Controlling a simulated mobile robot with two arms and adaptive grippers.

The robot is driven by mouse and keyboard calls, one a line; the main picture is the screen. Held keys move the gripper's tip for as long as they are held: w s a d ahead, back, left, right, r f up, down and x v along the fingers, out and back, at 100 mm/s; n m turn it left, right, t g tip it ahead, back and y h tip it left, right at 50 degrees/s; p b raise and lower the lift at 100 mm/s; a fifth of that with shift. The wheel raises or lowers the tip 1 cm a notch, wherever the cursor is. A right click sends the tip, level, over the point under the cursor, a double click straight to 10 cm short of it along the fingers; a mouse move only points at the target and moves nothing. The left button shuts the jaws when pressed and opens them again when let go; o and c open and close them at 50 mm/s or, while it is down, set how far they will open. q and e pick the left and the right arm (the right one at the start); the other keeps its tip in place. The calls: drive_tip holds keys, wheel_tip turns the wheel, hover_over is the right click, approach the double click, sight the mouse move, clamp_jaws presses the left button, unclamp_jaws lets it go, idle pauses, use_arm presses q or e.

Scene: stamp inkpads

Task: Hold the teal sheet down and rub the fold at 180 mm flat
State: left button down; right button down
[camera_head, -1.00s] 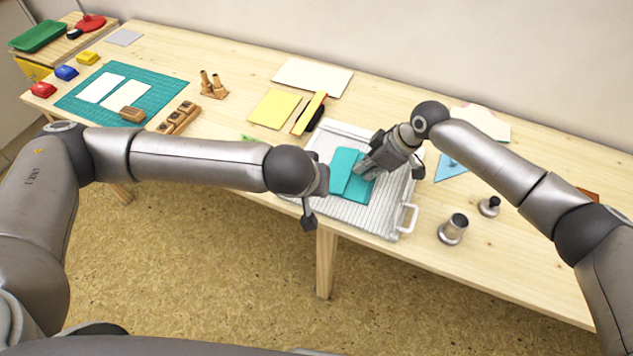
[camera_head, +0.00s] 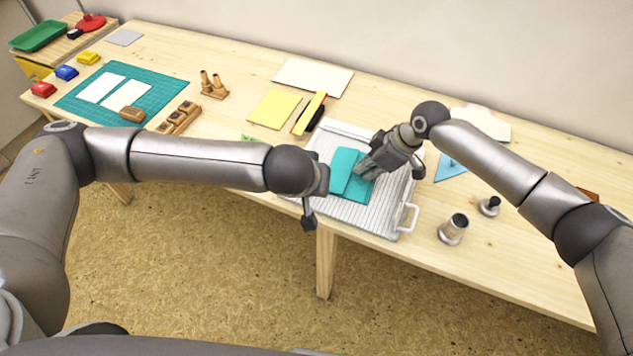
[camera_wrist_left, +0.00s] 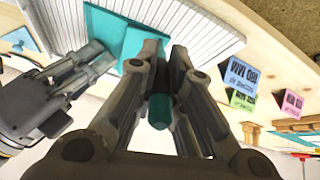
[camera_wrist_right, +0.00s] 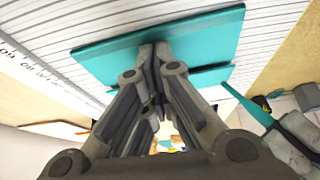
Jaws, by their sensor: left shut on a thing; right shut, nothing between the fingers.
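The teal sheet (camera_head: 342,165) lies folded on a white ribbed board, with one layer stepped over another. It also shows in the left wrist view (camera_wrist_left: 104,28) and the right wrist view (camera_wrist_right: 215,38). My right gripper (camera_head: 366,173) is shut and empty, its fingertips at the sheet near the step between layers; in the right wrist view (camera_wrist_right: 153,48) the tips appear against the teal. My left gripper (camera_wrist_left: 166,60) is shut on a slim teal tool (camera_wrist_left: 159,112), beside the sheet. The tool also shows in the right wrist view (camera_wrist_right: 247,104). My wrist hides this grip in the head view.
The ribbed board (camera_head: 375,222) has a white handle (camera_head: 408,218) at its front right. Yellow sheets (camera_head: 273,108) lie behind left. A green mat (camera_head: 160,88) is farther left. The front right tabletop is mostly clear.

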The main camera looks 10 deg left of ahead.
use_arm(q)
drive_tip(key=shift+f, duration=0.15)
idle(0.6)
drive_tip(key=shift+w, duration=0.1)
drive_tip(key=shift+w+d, duration=0.15)
drive_tip(key=shift+w, duration=0.7)
drive_tip(key=shift+w, duration=0.1)
drive_tip(key=shift+w+d, duration=0.25)
drive_tip(key=shift+w, duration=0.65)
drive_tip(key=shift+w, duration=0.15)
drive_tip(key=shift+w+d, duration=0.2)
drive_tip(key=shift+w, duration=0.6)
